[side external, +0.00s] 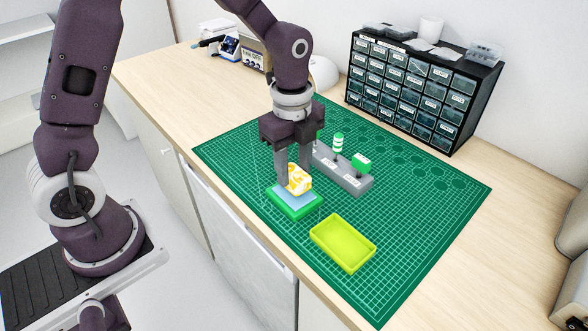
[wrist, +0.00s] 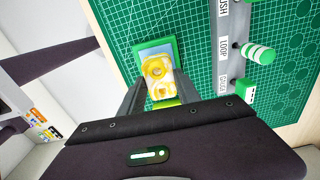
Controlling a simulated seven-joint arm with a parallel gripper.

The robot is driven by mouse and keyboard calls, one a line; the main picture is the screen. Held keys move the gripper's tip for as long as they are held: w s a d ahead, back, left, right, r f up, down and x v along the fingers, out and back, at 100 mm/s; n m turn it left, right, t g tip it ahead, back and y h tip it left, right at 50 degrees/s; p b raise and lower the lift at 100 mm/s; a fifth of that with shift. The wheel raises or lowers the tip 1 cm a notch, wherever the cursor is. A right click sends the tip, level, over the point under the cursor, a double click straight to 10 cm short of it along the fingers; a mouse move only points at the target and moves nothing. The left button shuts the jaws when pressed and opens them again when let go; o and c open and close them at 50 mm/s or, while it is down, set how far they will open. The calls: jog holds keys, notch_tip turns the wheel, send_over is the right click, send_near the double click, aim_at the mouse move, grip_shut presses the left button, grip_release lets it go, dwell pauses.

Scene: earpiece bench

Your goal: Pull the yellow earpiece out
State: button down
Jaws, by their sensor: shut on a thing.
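The yellow earpiece (side external: 299,179), a yellow piece with pale patches, is between the two fingers of my gripper (side external: 294,174). In the wrist view the earpiece (wrist: 158,75) shows rounded, looped shapes, with a finger against each side. My gripper (wrist: 160,84) is shut on it. Directly below is a green block with a light blue top (side external: 293,207), which also shows in the wrist view (wrist: 170,46). The earpiece covers part of the blue top. I cannot tell whether its underside still touches the block.
A lime-yellow tray (side external: 315,236) lies in front of the block. A grey labelled rack (side external: 349,183) stands behind, with a striped green-white cylinder (side external: 338,142) and a green cube (side external: 361,162). A drawer cabinet (side external: 420,90) stands at the back. The green mat (side external: 420,230) is clear at right.

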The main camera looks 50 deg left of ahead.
aim_at(294, 172)
jog(key=shift+r, duration=0.3)
jog(key=shift+r, duration=3.05)
jog(key=shift+f, duration=0.1)
